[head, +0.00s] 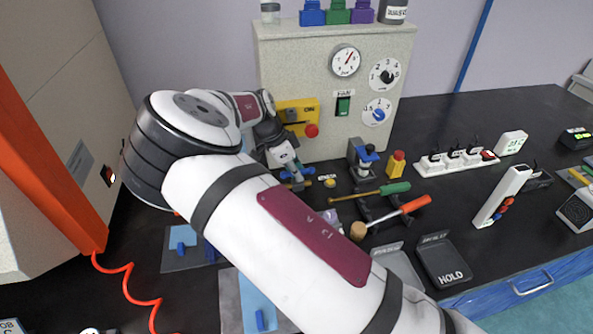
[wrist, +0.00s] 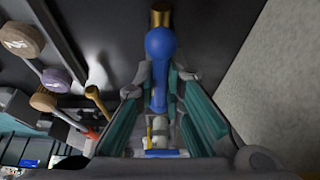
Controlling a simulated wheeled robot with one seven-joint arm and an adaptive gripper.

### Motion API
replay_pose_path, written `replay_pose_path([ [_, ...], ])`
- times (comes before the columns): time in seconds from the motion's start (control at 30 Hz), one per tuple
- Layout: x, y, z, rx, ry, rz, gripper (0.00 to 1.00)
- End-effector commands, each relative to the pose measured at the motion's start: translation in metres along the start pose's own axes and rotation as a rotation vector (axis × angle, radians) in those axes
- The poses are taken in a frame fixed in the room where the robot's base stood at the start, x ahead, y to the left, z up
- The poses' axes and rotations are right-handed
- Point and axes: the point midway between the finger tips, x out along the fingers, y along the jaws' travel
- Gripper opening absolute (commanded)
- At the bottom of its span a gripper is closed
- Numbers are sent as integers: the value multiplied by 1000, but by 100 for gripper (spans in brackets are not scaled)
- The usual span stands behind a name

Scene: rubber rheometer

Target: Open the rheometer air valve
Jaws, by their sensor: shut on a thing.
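The air valve shows in the wrist view as a blue handle (wrist: 158,50) with a brass end (wrist: 160,16) beyond it. My gripper (wrist: 159,82) has its two fingers on either side of the blue handle and is shut on it. In the head view my gripper (head: 284,160) points down at the bench just in front of the grey cabinet. A little of the blue valve (head: 304,171) shows beside its fingertips there.
The grey cabinet (head: 345,125) with gauge and dials stands close behind my gripper. The orange-edged machine (head: 45,120) is at the left.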

Motion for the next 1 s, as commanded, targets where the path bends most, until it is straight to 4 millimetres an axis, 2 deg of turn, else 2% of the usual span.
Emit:
replay_pose_path([
  [0.2,0,0,1,-1,0,0,0],
  [0.23,0,0,1,-1,0,0,17],
  [0.3,0,0,1,-1,0,0,30],
  [0.67,-4,0,1,1,-1,0,30],
  [0.83,-25,-1,1,-1,-2,-3,30],
  [1.0,-60,-1,1,-1,-3,-4,30],
])
